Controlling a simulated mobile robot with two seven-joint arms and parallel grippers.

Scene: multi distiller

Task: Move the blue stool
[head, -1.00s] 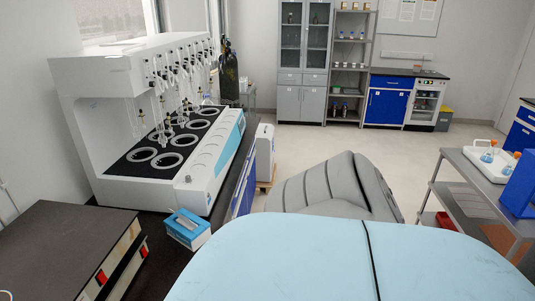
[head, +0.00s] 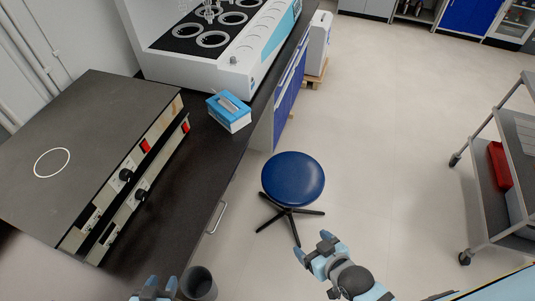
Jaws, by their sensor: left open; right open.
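The blue stool (head: 293,179) stands upright on the floor near the middle of the head view, beside the dark bench. It has a round blue seat and a dark star-shaped base, partly hidden under the seat. My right gripper (head: 312,246) is open and empty, below and slightly right of the stool in the picture, apart from the seat. My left gripper (head: 162,287) is open at the bottom edge, left of the stool, and mostly cut off by the frame.
The dark bench (head: 185,200) runs along the stool's left, with a drawer handle (head: 216,217) facing it. A grey shelf cart (head: 485,203) stands at right. Floor between stool and cart is clear.

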